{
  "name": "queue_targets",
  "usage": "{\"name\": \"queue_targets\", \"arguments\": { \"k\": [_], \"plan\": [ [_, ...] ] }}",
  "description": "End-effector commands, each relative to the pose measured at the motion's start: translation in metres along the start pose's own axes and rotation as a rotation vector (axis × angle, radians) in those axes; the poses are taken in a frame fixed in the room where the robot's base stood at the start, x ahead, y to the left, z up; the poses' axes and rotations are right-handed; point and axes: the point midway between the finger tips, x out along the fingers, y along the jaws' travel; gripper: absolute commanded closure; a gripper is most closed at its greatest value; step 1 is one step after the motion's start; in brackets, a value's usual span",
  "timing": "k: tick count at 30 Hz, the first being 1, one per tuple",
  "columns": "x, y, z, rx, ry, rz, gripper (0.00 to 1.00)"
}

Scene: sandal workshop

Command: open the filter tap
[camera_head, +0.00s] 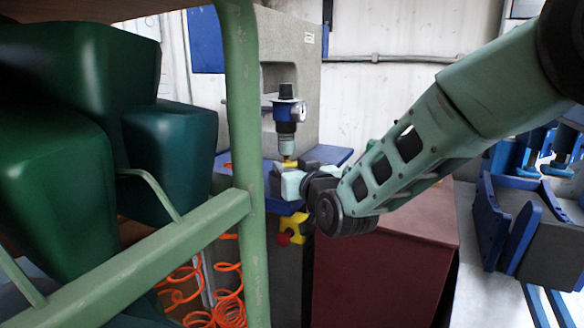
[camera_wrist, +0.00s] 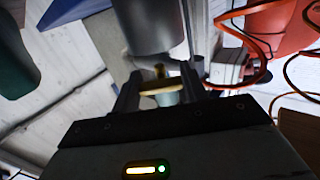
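The filter (camera_head: 287,118) stands upright in front of the grey machine, with a black top, a round gauge and a dark blue bowl. Its brass-yellow tap (camera_head: 289,162) is at the bottom of the bowl. In the wrist view the grey filter bowl (camera_wrist: 150,25) fills the upper middle, and the tap (camera_wrist: 160,87) shows below it. My gripper (camera_wrist: 160,90) is open, with one finger on each side of the tap. In the head view my gripper (camera_head: 291,182) is just below the filter; its fingertips are partly hidden, and contact with the tap cannot be told.
A green rack post (camera_head: 245,160) stands left of the filter, before dark green bins (camera_head: 170,160). A yellow fitting with a red knob (camera_head: 290,231) hangs below my gripper. A dark red cabinet (camera_head: 375,270) is under my arm. Orange coiled hose (camera_head: 228,305) is low at left.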

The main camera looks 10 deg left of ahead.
Motion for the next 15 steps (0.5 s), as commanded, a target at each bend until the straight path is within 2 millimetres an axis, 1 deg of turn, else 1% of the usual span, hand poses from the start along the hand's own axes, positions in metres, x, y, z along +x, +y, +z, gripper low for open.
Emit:
{"name": "queue_targets", "arguments": {
  "k": [1, 2, 8, 15],
  "plan": [
    [-0.0001, 0.0, -0.0001, 0.0, 0.0, 0.0, 0.73],
    [-0.0001, 0.0001, -0.0001, 0.0, 0.0, 0.0, 0.79],
    [-0.0002, -0.0001, 0.0009, -0.033, 0.001, 0.0, 0.79],
    [-0.0004, 0.0003, 0.0013, -0.279, 0.001, -0.001, 0.79]
  ]
}}
